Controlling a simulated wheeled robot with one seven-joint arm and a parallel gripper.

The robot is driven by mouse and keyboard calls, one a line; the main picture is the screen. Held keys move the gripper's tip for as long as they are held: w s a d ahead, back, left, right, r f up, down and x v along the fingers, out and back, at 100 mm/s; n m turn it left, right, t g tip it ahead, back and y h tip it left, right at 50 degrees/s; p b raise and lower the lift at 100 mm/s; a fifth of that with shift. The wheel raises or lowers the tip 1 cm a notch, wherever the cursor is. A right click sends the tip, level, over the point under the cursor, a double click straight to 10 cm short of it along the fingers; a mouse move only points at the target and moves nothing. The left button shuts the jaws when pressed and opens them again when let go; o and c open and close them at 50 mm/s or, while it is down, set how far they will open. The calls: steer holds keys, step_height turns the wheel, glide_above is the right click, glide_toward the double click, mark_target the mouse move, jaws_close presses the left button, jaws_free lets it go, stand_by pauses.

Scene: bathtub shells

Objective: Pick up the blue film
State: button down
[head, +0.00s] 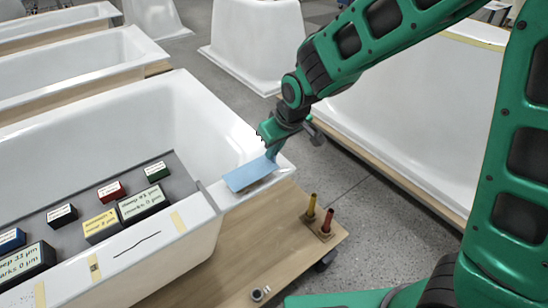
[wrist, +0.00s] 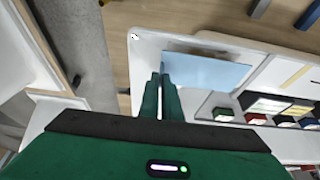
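The blue film (head: 250,174) is a thin light-blue sheet at the near right corner of the white bathtub shell's rim. A darker strip shows along its lower right side in the head view. It also shows in the wrist view (wrist: 208,71), just beyond my fingertips. My gripper (head: 271,154) reaches the film's far right edge from above. In the wrist view my two green fingers (wrist: 161,77) are close together, at the film's left edge. Whether they are clamped on that edge or a little apart cannot be told.
The bathtub shell (head: 190,228) holds several labelled blocks on a grey surface. Grey floor is open to the right.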

steer(key=s+a+r, duration=0.5)
steer(key=a+r, duration=0.3)
steer(key=a, duration=0.3)
step_height(320, 180, up, 8)
steer(key=shift+w+r, duration=0.2)
steer(key=shift+r, duration=0.05)
stand_by(1.7)
steer(key=shift+d, duration=0.1)
